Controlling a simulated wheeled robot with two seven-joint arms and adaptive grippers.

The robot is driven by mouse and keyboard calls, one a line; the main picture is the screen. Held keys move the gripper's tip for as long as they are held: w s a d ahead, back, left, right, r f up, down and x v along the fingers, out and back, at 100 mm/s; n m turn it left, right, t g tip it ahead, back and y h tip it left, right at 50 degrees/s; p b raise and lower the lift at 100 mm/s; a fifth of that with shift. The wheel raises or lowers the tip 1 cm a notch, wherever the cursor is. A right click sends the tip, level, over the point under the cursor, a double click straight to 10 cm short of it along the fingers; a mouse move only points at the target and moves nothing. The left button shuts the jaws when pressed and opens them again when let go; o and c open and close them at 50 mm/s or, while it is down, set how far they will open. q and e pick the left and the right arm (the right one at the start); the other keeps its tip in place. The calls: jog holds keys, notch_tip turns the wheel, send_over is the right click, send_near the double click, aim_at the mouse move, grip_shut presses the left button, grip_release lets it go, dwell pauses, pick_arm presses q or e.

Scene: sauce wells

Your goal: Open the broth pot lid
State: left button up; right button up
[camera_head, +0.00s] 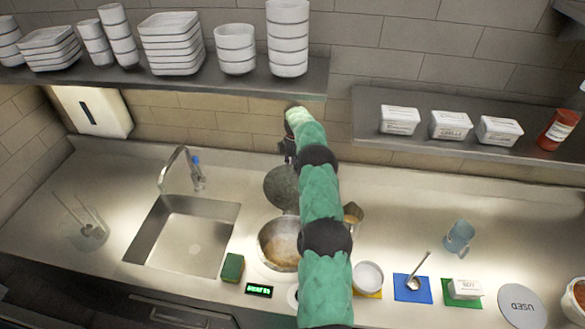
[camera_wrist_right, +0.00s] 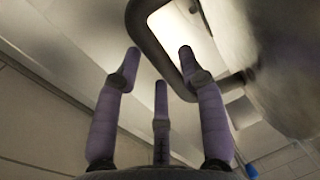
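The broth pot (camera_head: 278,245) sits in the counter with its mouth uncovered and brownish broth showing. Its round grey lid (camera_head: 283,188) stands tilted up at the back of the pot. My right gripper (camera_head: 288,148) is behind the lid's upper edge, mostly hidden by my green-sleeved arm. In the right wrist view its fingers (camera_wrist_right: 160,54) are spread apart. A bent metal handle (camera_wrist_right: 164,50) shows near the fingertips, and I cannot tell whether they touch it. The lid's surface (camera_wrist_right: 295,60) fills the right side there. My left gripper is not in view.
A sink (camera_head: 185,235) with a faucet (camera_head: 172,168) lies left of the pot. A green sponge (camera_head: 232,267) and small display (camera_head: 259,290) are in front. A plate shelf (camera_head: 180,84) hangs above; a right shelf (camera_head: 450,150) holds white tubs. A blue mug (camera_head: 459,238) stands right.

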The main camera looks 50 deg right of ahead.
jog(key=shift+w+d+r, duration=0.2)
jog(key=shift+w+d, duration=0.05)
jog(key=shift+r, duration=0.1)
dwell(0.6)
notch_tip(320, 180, up, 7)
jog(key=d, duration=0.1)
jog(key=shift+w, duration=0.3)
jog(key=shift+d, duration=0.1)
dwell(0.4)
